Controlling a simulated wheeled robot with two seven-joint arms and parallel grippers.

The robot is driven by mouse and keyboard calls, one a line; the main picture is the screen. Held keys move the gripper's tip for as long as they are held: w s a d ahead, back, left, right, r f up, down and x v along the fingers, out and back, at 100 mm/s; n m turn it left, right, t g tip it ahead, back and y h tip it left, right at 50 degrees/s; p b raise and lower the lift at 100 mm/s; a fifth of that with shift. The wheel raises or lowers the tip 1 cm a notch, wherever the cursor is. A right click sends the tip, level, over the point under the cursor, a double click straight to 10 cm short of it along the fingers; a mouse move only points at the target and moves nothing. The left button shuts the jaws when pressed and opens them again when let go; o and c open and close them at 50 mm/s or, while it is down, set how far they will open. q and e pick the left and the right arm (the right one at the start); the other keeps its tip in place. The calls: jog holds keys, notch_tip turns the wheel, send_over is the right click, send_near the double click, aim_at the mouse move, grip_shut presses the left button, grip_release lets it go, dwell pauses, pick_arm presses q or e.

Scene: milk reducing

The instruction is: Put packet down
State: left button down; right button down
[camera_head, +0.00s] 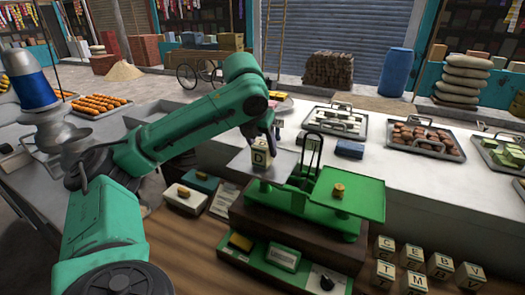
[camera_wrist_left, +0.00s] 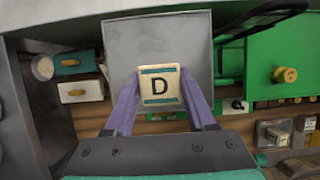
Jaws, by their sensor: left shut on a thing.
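The packet (camera_head: 260,159) is a cream block with a black letter D and teal bands. My left gripper (camera_wrist_left: 160,88) is shut on it, one purple finger on each side. The packet is upright over the grey metal pan (camera_head: 243,162) of the green balance scale (camera_head: 297,199). I cannot tell if its base touches the pan. In the left wrist view the pan (camera_wrist_left: 125,38) shows behind the packet. The scale's green pan (camera_head: 358,197) on the right holds a small brass weight (camera_head: 338,190). My right gripper is not in view.
Several lettered packets (camera_head: 412,262) stand at the front right. Trays of sweets (camera_head: 420,137) line the white counter behind. Small drawer-like boxes (camera_head: 186,197) lie left of the scale. The scale's thin upright frame (camera_head: 312,150) rises close to the packet's right.

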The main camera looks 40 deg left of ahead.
aim_at(262, 144)
pick_arm(q)
jog(key=shift+w+a+f, duration=0.1)
jog(key=shift+a+f, duration=0.1)
jog(key=shift+f, duration=0.05)
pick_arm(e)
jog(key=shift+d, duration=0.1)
pick_arm(q)
jog(key=shift+c, duration=1.1)
grip_release()
jog(key=shift+d, duration=0.1)
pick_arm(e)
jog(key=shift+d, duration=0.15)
pick_arm(q)
jog(key=v, duration=0.6)
jog(key=shift+w+r, duration=0.1)
jog(key=shift+r, duration=0.05)
jog(key=p+v, duration=0.3)
jog(key=v, duration=0.3)
jog(key=shift+p, duration=0.35)
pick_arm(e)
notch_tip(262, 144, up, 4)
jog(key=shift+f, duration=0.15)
